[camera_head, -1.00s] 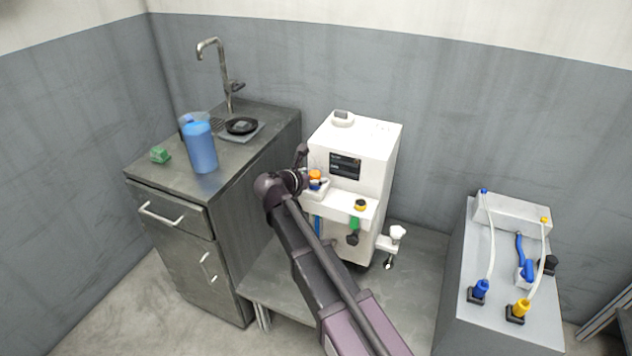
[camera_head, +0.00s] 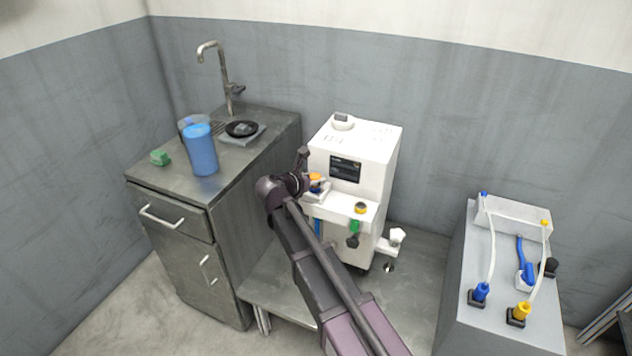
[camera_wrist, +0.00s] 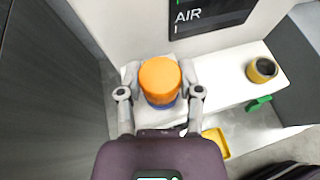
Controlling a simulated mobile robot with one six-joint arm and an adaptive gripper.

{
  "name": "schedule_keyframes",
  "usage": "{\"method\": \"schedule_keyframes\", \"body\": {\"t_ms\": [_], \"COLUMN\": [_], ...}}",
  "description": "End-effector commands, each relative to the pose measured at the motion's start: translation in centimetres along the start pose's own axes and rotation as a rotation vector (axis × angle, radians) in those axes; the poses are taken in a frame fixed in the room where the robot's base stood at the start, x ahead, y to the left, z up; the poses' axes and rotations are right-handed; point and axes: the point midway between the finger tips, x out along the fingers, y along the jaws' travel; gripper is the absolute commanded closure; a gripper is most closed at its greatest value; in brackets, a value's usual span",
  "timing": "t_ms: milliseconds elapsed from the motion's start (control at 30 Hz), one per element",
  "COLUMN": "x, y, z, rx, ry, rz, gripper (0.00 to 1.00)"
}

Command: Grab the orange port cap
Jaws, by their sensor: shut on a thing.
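The orange port cap (camera_wrist: 160,79) sits between the two fingers of my gripper (camera_wrist: 160,88) in the wrist view, above a blue ring (camera_wrist: 163,104). My gripper is shut on the cap, with one finger at each side. The head view shows the cap (camera_head: 315,178) at the left end of the white machine's shelf, partly hidden by my gripper (camera_head: 312,186). I cannot tell whether the cap is clear of its port.
The white machine (camera_head: 379,150) has a dark screen (camera_head: 345,168) behind the cap. A yellow-and-black port (camera_head: 361,208) is to the right on its shelf, with a green piece (camera_head: 355,227) below. A metal sink cabinet (camera_head: 225,260) stands close on the left.

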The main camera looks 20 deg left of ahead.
Motion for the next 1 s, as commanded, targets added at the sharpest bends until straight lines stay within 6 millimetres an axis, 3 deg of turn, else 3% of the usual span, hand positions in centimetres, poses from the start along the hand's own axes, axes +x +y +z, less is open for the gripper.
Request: {"method": "schedule_keyframes", "body": {"t_ms": [433,767,933,1000], "x": [-0.1,-0.9,-1.5,-3.2], "y": [0.0,0.0,0.0,-1.0], "z": [0.4,2.4,3.9,2.8], "rx": [0.001,0.001,0.001,-0.001], "ry": [0.001,0.001,0.001,0.001], "rz": [-0.001,-0.001,-0.001,0.002], "gripper": [0.82,0.82,0.82,0.82]}}
